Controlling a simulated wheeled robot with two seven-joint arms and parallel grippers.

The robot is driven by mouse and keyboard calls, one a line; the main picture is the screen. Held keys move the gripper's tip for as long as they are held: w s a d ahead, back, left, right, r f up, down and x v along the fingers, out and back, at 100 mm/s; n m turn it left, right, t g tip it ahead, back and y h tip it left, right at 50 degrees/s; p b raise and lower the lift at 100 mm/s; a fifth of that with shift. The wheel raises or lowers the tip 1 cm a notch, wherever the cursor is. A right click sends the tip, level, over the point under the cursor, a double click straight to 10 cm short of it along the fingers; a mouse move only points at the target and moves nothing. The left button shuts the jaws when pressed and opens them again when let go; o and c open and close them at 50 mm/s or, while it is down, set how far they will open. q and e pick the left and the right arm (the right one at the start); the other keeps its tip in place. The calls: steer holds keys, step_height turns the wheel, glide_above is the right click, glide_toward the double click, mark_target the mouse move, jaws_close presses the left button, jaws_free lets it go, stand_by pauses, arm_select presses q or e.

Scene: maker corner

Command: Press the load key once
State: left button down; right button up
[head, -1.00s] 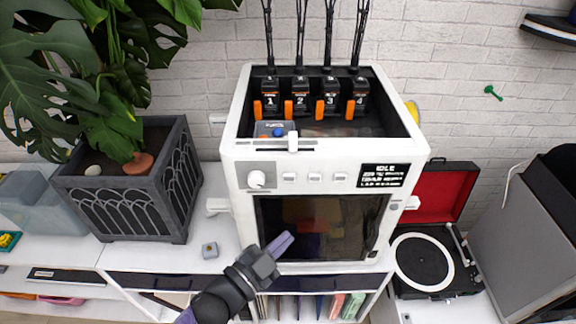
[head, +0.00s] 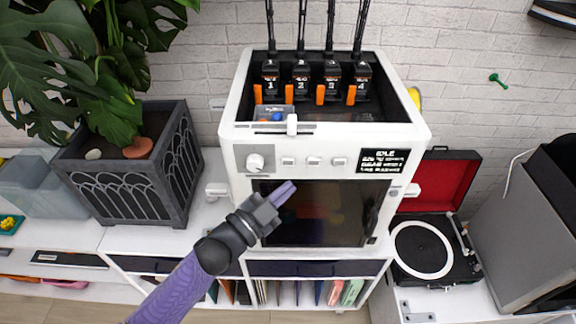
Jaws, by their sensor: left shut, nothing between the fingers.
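The white printer-like machine (head: 232,150) stands on the white shelf unit. Key labels are too small to read. My left gripper (head: 284,193) is shut and empty. It is in front of the machine's dark window (head: 320,215), below the leftmost key (head: 288,161), and appears apart from the keys. My right gripper is not in view.
A dark planter (head: 130,180) with a leafy plant stands left of the machine. An open record player (head: 425,250) and a grey box (head: 525,235) stand at right. Several orange-tabbed modules (head: 301,85) sit in the machine's open top. A white lever (head: 292,124) sits on its upper front edge.

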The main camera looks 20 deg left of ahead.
mark_target(298, 160)
arm_select(q)
steer(key=shift+w+a+b, duration=0.25)
steer(key=shift+w, duration=0.6)
steer(key=shift+w+a+b, duration=0.2)
steer(key=shift+w, duration=0.6)
stand_by(0.8)
steer(key=shift+w+a, duration=0.1)
steer(key=shift+w, duration=0.3)
steer(key=shift+w+a+b, duration=0.1)
steer(key=shift+w+b, duration=0.2)
steer(key=shift+w, duration=0.05)
stand_by(0.4)
steer(key=shift+s, duration=0.1)
steer(key=shift+s+d+p, duration=0.2)
steer(key=shift+s+p, duration=0.25)
steer(key=shift+s, duration=0.25)
